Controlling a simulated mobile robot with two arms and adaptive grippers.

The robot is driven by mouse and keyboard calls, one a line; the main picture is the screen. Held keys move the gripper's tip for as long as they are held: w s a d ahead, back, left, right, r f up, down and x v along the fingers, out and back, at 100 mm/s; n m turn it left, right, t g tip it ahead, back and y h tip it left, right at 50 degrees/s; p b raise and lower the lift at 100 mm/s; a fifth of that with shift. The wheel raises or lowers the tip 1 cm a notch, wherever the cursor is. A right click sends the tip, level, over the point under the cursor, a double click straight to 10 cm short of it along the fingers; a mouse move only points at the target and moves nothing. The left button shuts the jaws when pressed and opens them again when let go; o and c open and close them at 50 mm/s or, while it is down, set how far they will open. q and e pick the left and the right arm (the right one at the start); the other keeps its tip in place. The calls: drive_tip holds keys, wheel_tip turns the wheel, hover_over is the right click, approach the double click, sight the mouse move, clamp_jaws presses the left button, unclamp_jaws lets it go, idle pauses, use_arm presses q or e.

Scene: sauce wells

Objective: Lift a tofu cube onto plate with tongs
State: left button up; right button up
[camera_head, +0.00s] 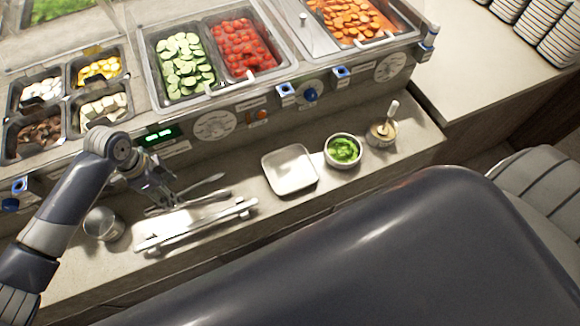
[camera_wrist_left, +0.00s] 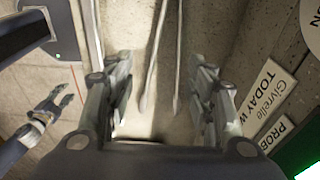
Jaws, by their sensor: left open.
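White tofu cubes (camera_head: 104,107) fill the front right well of the small group at the left of the counter. The plate (camera_head: 290,170), a square pale dish, lies empty on the front ledge. Metal tongs (camera_head: 205,196) lie on the ledge to its left, their arms spread. My left gripper (camera_head: 164,197) is open above the tongs' left part. In the left wrist view, the tongs' two thin arms (camera_wrist_left: 151,75) run between its open fingers (camera_wrist_left: 160,100), not gripped. My right gripper (camera_wrist_left: 68,94) shows small at the left there, apparently open and empty.
A silver rail or tray (camera_head: 197,226) lies in front of the tongs, and a metal cup (camera_head: 103,224) stands to the left. A bowl of greens (camera_head: 343,150) and a small jar (camera_head: 381,133) stand right of the plate. The raised counter front borders the ledge behind.

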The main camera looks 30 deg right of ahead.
sight(187, 193)
use_arm(q)
drive_tip(key=shift+w+a+r, duration=0.4)
drive_tip(key=shift+w+a, duration=0.15)
drive_tip(key=shift+a, duration=0.15)
drive_tip(key=shift+f, duration=0.1)
drive_tip(key=f+b, duration=0.1)
drive_tip(key=b, duration=0.1)
drive_tip(key=f+b, duration=0.3)
drive_tip(key=f, duration=0.1)
drive_tip(key=shift+d+f+b, duration=0.2)
drive_tip(key=shift+d+b, duration=0.05)
drive_tip(key=shift+b, duration=0.15)
drive_tip(key=shift+d+f+b, duration=0.15)
drive_tip(key=shift+f+b, duration=0.2)
drive_tip(key=shift+f, duration=0.5)
drive_tip(key=shift+d+f+b, duration=0.1)
drive_tip(key=shift+f+b, duration=0.2)
drive_tip(key=shift+f, duration=0.55)
drive_tip(key=c, duration=0.7)
